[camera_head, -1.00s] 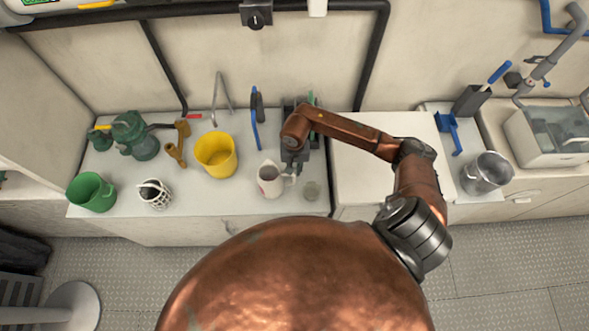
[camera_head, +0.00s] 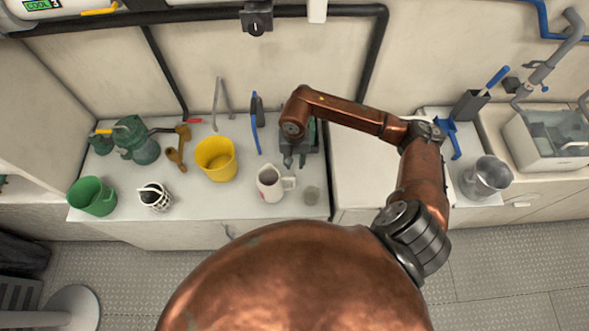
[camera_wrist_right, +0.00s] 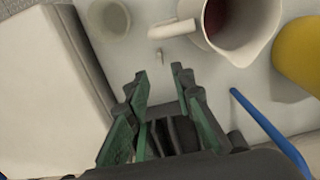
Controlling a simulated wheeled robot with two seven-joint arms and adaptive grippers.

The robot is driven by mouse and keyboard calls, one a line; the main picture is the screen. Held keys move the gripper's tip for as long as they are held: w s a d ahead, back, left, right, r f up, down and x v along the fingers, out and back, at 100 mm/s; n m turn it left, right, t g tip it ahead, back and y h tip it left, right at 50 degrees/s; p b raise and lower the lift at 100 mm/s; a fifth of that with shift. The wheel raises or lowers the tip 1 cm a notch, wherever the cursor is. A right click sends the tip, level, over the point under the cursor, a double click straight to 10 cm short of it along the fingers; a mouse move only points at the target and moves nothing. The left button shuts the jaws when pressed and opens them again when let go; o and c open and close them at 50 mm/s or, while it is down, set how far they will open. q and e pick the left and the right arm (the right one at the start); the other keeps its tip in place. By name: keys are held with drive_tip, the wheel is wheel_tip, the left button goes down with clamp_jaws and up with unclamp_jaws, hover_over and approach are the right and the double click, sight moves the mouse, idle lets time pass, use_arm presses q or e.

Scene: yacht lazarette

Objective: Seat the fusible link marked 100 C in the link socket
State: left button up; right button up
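My right gripper (camera_head: 294,161) is over the counter, behind the white jug, pointing down. In the right wrist view its two green-padded fingers (camera_wrist_right: 163,82) stand apart with a gap between them, and I see nothing held at the tips. A small grey piece (camera_wrist_right: 160,56) lies on the counter just beyond the fingertips, near the jug's handle. It is too small to read any marking, so I cannot tell whether it is the 100 C link. I cannot make out the link socket. My left gripper is not in view.
The white jug (camera_head: 268,186) and a small glass (camera_head: 311,194) stand close in front of the right gripper. A yellow bucket (camera_head: 215,160) and a blue-handled tool (camera_head: 255,135) are to its left. A raised white surface (camera_head: 361,170) is to its right.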

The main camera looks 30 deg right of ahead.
drive_tip(key=shift+o, duration=0.7)
wheel_tip(320, 180, up, 3)
drive_tip(key=shift+o, duration=0.7)
drive_tip(key=shift+s+m, duration=0.1)
drive_tip(key=shift+m, duration=0.2)
drive_tip(key=f+m+y, duration=0.1)
drive_tip(key=f+m, duration=0.3)
drive_tip(key=m, duration=0.1)
drive_tip(key=f+m+t+y, duration=0.1)
drive_tip(key=f+m, duration=0.3)
drive_tip(key=m, duration=0.2)
drive_tip(key=f+m+t+y, duration=0.1)
drive_tip(key=f+m+y, duration=0.1)
drive_tip(key=f+m, duration=0.3)
drive_tip(key=shift+w+m, duration=0.2)
drive_tip(key=shift+m, duration=0.5)
drive_tip(key=shift+c, duration=0.5)
clamp_jaws()
